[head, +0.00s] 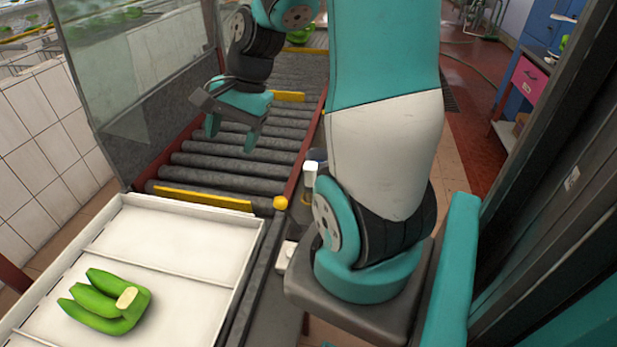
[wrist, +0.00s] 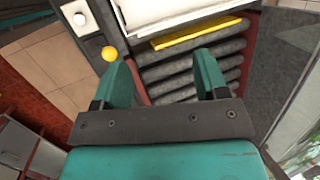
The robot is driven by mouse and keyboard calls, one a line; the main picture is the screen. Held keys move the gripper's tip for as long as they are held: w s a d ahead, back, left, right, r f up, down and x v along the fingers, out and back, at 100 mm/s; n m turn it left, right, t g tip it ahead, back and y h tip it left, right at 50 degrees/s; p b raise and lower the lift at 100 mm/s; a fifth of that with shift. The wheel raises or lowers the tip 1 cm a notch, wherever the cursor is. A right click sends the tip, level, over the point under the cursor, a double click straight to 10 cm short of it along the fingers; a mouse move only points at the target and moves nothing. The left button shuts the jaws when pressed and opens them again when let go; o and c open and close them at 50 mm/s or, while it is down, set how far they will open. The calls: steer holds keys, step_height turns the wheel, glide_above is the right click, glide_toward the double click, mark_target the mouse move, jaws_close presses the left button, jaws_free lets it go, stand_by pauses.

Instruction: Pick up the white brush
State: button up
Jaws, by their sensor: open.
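My gripper (head: 232,132) is open and empty above the grey rollers in the head view, its fingers pointing down. In the wrist view its two teal fingers (wrist: 165,75) are spread wide with nothing between them. A small white upright piece (head: 311,171) stands beside the conveyor's right rail, close to my arm, to the right of the gripper and well apart from it. It may be the white brush, but it is too small to tell. I cannot make out a brush clearly in the wrist view.
A white tray (head: 178,238) holds green bananas (head: 103,302) at the lower left. The roller conveyor (head: 225,165) has yellow bars and a yellow ball (head: 280,203) at its near right corner. A glass panel (head: 135,75) stands along its left side.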

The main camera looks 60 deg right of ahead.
steer(key=s+d+f+m+h+p, duration=0.15)
steer(key=s+d+m, duration=0.25)
steer(key=d+m, duration=0.65)
steer(key=m+t, duration=0.2)
steer(key=m, duration=0.5)
glide_toward(315, 165)
steer(key=shift+h, duration=0.25)
steer(key=p+x, duration=0.2)
steer(key=x, duration=0.5)
steer(key=shift+a+f, duration=0.2)
steer(key=shift+f, duration=0.2)
steer(key=p+x, duration=0.2)
steer(key=x, duration=0.2)
steer(key=shift+w+a+p, duration=0.2)
steer(key=shift+p, duration=0.15)
steer(key=shift+w+f+g, duration=0.15)
steer(key=shift+f+g, duration=0.15)
steer(key=shift+f, duration=0.2)
steer(key=c, duration=1.1)
steer(key=shift+o, duration=0.2)
steer(key=shift+r, duration=0.1)
